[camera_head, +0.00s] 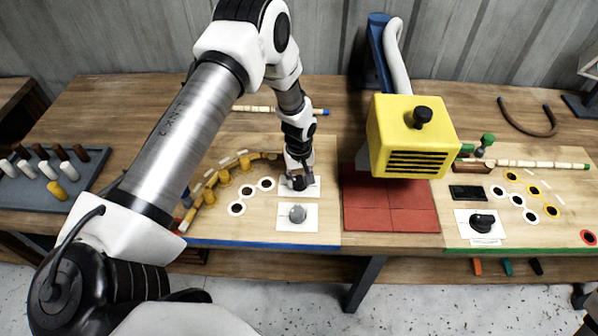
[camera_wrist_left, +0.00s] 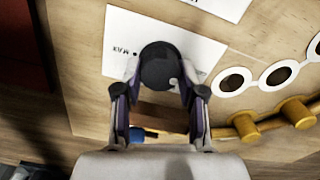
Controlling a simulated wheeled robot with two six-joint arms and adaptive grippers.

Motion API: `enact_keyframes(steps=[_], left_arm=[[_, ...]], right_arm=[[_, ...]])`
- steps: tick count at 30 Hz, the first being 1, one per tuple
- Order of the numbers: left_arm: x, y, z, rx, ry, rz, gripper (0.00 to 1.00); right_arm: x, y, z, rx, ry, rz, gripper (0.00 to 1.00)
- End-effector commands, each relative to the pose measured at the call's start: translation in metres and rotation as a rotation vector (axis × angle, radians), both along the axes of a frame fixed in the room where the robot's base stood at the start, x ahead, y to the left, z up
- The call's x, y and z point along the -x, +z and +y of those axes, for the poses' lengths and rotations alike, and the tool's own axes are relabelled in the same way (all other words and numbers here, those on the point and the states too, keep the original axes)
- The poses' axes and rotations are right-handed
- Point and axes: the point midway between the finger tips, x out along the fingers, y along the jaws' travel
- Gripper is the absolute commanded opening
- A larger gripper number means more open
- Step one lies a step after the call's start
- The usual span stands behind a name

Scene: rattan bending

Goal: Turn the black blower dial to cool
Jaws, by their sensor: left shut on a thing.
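My left gripper (camera_head: 299,182) reaches down onto a white card (camera_head: 285,190) on the left board. It is shut on a round black dial (camera_wrist_left: 159,65), which sits between its fingertips in the left wrist view. The card under this dial (camera_wrist_left: 116,50) carries small print that seems to read "MAX" on one side. In the head view the arm and fingers largely hide this dial. Another black dial (camera_head: 482,222) sits on a white card on the right board, clear of the gripper. The yellow blower (camera_head: 413,137) with its dark grille stands between the boards.
A grey dial (camera_head: 298,213) on its own card sits just in front of the gripper. A curved piece with yellow pegs (camera_head: 222,176) lies to the left. Red tiles (camera_head: 390,212) lie below the blower. A peg tray (camera_head: 87,205) is at far left.

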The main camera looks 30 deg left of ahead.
Motion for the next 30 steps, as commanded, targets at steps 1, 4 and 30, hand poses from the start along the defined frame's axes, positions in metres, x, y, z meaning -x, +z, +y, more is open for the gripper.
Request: enact_keyframes(steps=[1,4,30], left_arm=[[0.004,-0.003,-0.001,0.001,0.000,0.011,0.05],[0.004,-0.003,-0.001,0.001,0.000,0.011,0.05],[0.000,0.082,0.000,0.001,-0.001,0.000,0.65]], right_arm=[[0.000,0.000,0.000,0.000,0.000,0.000,0.40],[0.000,-0.001,0.000,0.000,0.000,0.000,0.40],[0.000,0.000,0.000,0.000,0.000,0.000,0.40]])
